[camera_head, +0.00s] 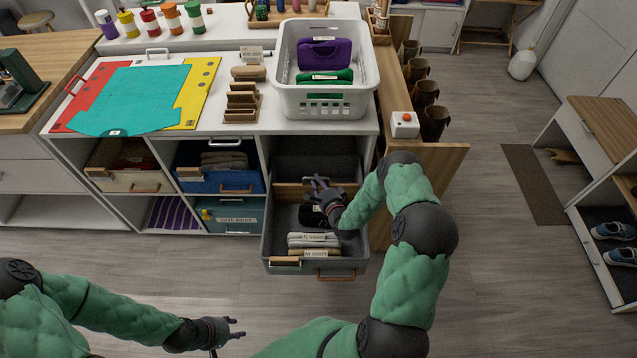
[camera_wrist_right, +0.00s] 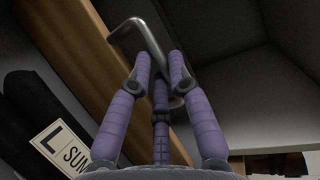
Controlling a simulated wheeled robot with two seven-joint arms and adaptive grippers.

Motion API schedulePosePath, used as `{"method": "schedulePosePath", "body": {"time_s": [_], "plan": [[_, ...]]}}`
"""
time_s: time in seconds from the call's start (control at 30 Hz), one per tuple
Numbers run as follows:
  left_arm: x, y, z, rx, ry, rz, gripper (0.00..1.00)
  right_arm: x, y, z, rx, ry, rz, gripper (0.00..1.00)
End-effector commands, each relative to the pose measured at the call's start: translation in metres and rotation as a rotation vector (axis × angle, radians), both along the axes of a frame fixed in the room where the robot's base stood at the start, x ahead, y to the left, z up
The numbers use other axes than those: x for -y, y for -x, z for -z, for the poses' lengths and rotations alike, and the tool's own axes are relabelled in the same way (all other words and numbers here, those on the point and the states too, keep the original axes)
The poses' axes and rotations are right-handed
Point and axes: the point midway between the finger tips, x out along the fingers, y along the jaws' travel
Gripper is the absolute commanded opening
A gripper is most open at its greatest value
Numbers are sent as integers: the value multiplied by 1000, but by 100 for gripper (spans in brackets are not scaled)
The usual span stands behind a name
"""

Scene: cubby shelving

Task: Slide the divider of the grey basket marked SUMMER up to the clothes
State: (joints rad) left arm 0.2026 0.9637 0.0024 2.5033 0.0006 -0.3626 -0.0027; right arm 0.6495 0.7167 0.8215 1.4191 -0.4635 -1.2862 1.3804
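Folded clothes (camera_head: 310,240) with SUMMER labels stand nearer the basket's front. The rear ones are dark, and a gap separates the divider from them. My right gripper (camera_head: 318,184) is at the divider's handle, with the handle passing among its fingers (camera_wrist_right: 161,72). Whether they clamp it is unclear. My left gripper (camera_head: 235,328) is open and empty, low over the floor.
The basket's rear part (camera_wrist_right: 225,65) behind the divider looks empty. A wooden side panel (camera_head: 425,170) with brown cups is to the right. The floor in front is clear.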

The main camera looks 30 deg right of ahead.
Motion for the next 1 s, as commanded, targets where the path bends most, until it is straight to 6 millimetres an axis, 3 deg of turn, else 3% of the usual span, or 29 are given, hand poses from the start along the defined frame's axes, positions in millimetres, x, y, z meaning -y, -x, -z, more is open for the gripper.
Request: {"method": "schedulePosePath", "body": {"time_s": [0.23, 0.5, 0.63, 1.0], "plan": [[0, 0, -3, 0, 0, 0, 40, -7, 11, 1, -5, -3, -1, 0], [0, 0, -16, 0, 0, 0, 40, -43, 70, 1, -6, -6, 1, 0], [0, 0, -18, 0, 0, 0, 40, -55, 90, 1, -5, -4, 0, 0], [0, 0, -18, 0, 0, 0, 40, -59, 96, 1, -3, -2, 1, 0]]}}
